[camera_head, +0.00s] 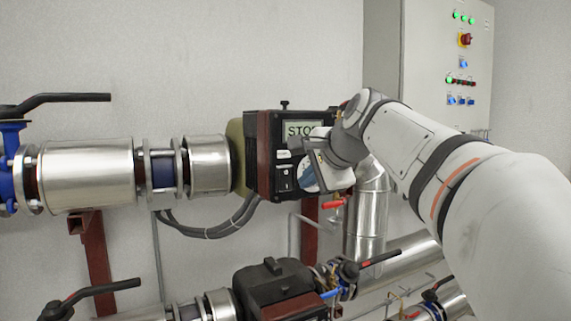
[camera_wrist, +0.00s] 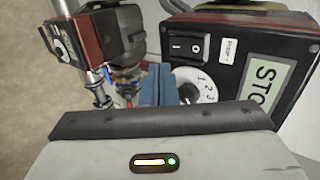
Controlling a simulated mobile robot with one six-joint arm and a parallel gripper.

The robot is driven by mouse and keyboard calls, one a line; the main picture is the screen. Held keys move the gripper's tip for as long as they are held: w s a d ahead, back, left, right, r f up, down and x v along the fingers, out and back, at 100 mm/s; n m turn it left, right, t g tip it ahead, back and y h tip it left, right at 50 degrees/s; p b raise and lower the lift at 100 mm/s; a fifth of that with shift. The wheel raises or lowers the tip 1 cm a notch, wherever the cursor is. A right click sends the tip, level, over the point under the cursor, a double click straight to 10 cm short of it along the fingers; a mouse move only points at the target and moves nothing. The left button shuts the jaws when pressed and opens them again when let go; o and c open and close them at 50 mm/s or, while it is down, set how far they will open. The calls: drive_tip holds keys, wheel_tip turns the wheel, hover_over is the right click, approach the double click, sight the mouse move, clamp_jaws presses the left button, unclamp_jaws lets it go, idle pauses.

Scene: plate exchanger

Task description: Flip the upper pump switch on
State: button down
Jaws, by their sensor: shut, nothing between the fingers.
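The upper pump (camera_head: 263,155) has a dark control box with a display reading STOP (camera_head: 303,129). Its black rocker switch (camera_head: 284,177) is on the box front, left of my gripper (camera_head: 307,175) in the head view. In the wrist view the switch (camera_wrist: 187,47) shows I and O marks; which side is pressed I cannot tell. My gripper (camera_wrist: 158,86) has its blue fingers together, empty, close to a white numbered dial (camera_wrist: 206,88) that they partly cover. The fingers appear apart from the switch, with the switch beyond their tips in the wrist view.
A lower pump (camera_head: 277,285) sits below; it also shows at upper left in the wrist view (camera_wrist: 116,32). Metal pipes (camera_head: 88,174) and black-handled valves (camera_head: 60,102) flank the pumps. A control cabinet (camera_head: 425,60) stands behind my arm. The space left of the control box front is open.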

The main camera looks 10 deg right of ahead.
sight(287, 181)
drive_tip(key=w, duration=0.2)
drive_tip(key=w+a+f+p, duration=0.2)
drive_tip(key=w, duration=0.1)
drive_tip(key=shift+w, duration=0.3)
drive_tip(key=shift+f, duration=0.1)
drive_tip(key=shift+w+f+t+b, duration=0.2)
drive_tip(key=shift+f+t+b, duration=0.1)
drive_tip(key=shift+b, duration=0.85)
drive_tip(key=shift+r+p, duration=0.35)
drive_tip(key=shift+r, duration=0.1)
drive_tip(key=shift+r+p, duration=0.8)
drive_tip(key=shift+r, duration=0.05)
drive_tip(key=shift+a, duration=0.1)
drive_tip(key=shift+f, duration=0.15)
